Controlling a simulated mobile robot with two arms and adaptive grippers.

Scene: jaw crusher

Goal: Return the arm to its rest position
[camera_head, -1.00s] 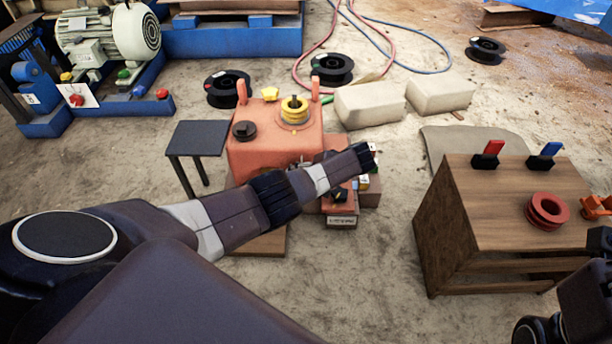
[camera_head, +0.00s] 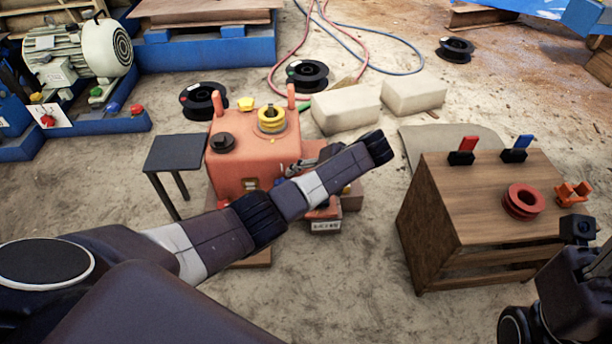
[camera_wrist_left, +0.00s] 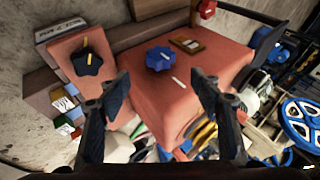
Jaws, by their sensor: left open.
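My left arm (camera_head: 270,205) reaches in from the left and crosses in front of the orange machine (camera_head: 228,170). Its elbow-like end stands out to the right of the machine. The left gripper is mostly hidden behind the arm in the head view. In the left wrist view my left gripper (camera_wrist_left: 161,78) is open, with nothing between its fingers. It is above the orange machine's face (camera_wrist_left: 185,95), which carries a blue star knob (camera_wrist_left: 160,58) and a brass plate (camera_wrist_left: 187,44). My right arm (camera_head: 575,290) shows at the lower right; its fingertips are not seen.
A black stool (camera_head: 176,152) stands left of the machine. Pale blocks (camera_head: 345,106) lie behind. Sandy floor between machine and table is clear.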

